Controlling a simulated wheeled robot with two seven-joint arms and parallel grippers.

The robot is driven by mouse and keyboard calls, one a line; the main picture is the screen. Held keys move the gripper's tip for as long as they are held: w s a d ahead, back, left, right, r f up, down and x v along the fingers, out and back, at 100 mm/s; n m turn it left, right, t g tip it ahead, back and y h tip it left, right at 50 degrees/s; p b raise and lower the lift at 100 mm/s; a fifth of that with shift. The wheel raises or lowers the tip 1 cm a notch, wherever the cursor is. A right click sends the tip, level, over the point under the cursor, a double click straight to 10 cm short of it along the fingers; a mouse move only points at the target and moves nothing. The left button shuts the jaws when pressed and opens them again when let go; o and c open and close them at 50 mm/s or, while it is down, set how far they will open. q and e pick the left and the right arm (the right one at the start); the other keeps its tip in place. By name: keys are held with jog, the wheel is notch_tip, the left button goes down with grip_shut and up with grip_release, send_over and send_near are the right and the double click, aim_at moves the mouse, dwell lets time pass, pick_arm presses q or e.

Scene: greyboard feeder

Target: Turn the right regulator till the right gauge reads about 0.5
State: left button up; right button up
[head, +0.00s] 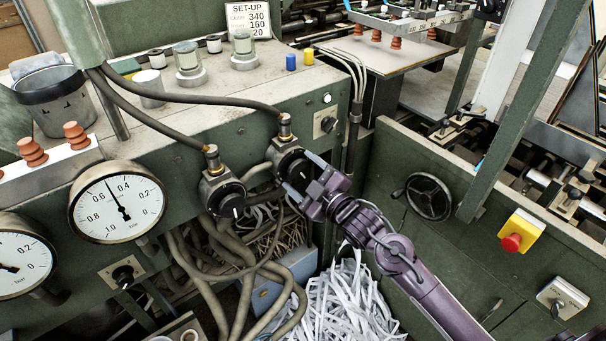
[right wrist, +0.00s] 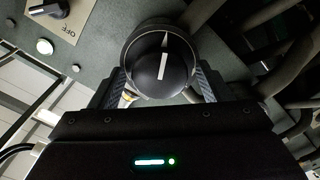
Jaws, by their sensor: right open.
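The right regulator (head: 287,158) is a dark round knob in a metal body on the green machine front, with a brass fitting and hose above. My right gripper (head: 298,171) is open in front of it, a finger on each side of the knob. In the right wrist view the knob (right wrist: 150,75) sits between the fingers, its white mark nearly upright; I cannot tell whether the fingers touch it. The right gauge (head: 118,202) has a white dial; its needle points between 0.4 and 0.6, near 0.5. My left gripper is out of view.
The left regulator (head: 222,194) is close to the left of the right one. The left gauge (head: 20,255) is cut by the picture edge. Hoses (head: 205,270) hang below. Paper shreds (head: 350,300) lie under my right arm. A red stop button (head: 511,242) and handwheel (head: 429,197) are at the right.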

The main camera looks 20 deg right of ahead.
jog(key=b+v, duration=0.2)
jog(key=v, duration=0.6)
jog(key=shift+w, duration=0.1)
jog(key=d+f+m+g+h, duration=0.2)
jog(key=d+f, duration=0.1)
jog(key=f, duration=0.7)
jog(key=d+f+m+g+h, duration=0.1)
jog(key=d+f+m+h, duration=0.15)
jog(key=f, duration=0.85)
jog(key=s+d+f+m+g+h, duration=0.15)
jog(key=s+f, duration=0.25)
jog(key=f, duration=0.5)
jog(key=s+d+f+m+g, duration=0.1)
jog(key=s+f+g, duration=0.2)
jog(key=s+f, duration=0.35)
jog(key=s+a+f+m+g, duration=0.15)
jog(key=s+f+g, duration=0.25)
jog(key=s+f, duration=0.9)
jog(key=s+a+f+m+g, duration=0.1)
jog(key=s+a+f+g, duration=0.1)
jog(key=s+f, duration=0.3)
jog(key=s+a+f+m+g, duration=0.1)
jog(key=s+f, duration=0.5)
jog(key=s, duration=0.7)
jog(key=shift+s+a+g, duration=0.35)
jog(key=shift+s+g, duration=0.05)
jog(key=shift+g, duration=0.35)
